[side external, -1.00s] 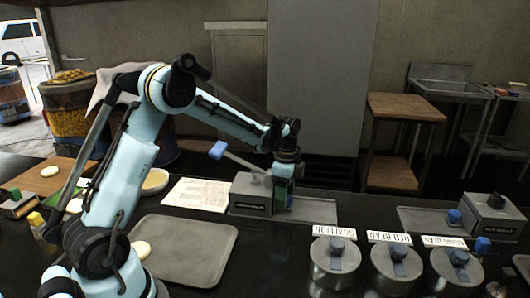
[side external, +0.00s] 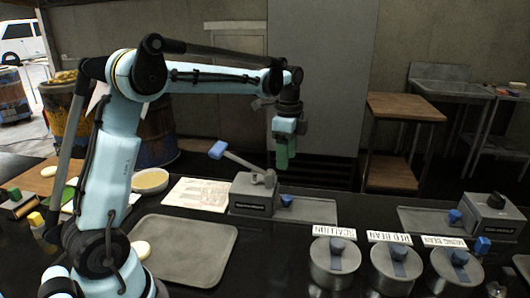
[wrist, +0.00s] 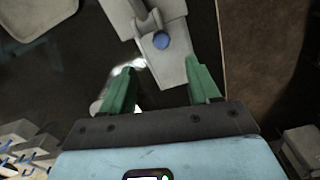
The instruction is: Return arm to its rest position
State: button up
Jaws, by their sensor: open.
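My gripper (side external: 285,158) hangs pointing down in the side view, in the air above the grey press device (side external: 252,194) with a blue-tipped lever. Its green fingers are apart and nothing is between them. In the wrist view my gripper (wrist: 160,92) shows both green fingers spread, with the grey plate and blue knob (wrist: 161,41) of the device below and beyond the fingertips. My pale blue arm is raised, its forearm nearly level.
A grey tray (side external: 150,270) lies on the dark counter, with a paper sheet (side external: 197,194) behind it. Several lidded metal pots (side external: 333,280) stand at the front right. A second grey device (side external: 490,213) is at the right. The air around my gripper is clear.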

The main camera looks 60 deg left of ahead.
jog(key=shift+d+r, duration=0.1)
jog(key=s+d+n+t, duration=0.3)
jog(key=s+d+n, duration=0.2)
jog(key=s, duration=0.2)
jog(key=s+d+f+n+t, duration=0.1)
jog(key=s+d+n+t, duration=0.3)
jog(key=s+d+n, duration=0.2)
jog(key=s, duration=0.2)
jog(key=shift+s+f, duration=0.15)
jog(key=shift+s, duration=0.15)
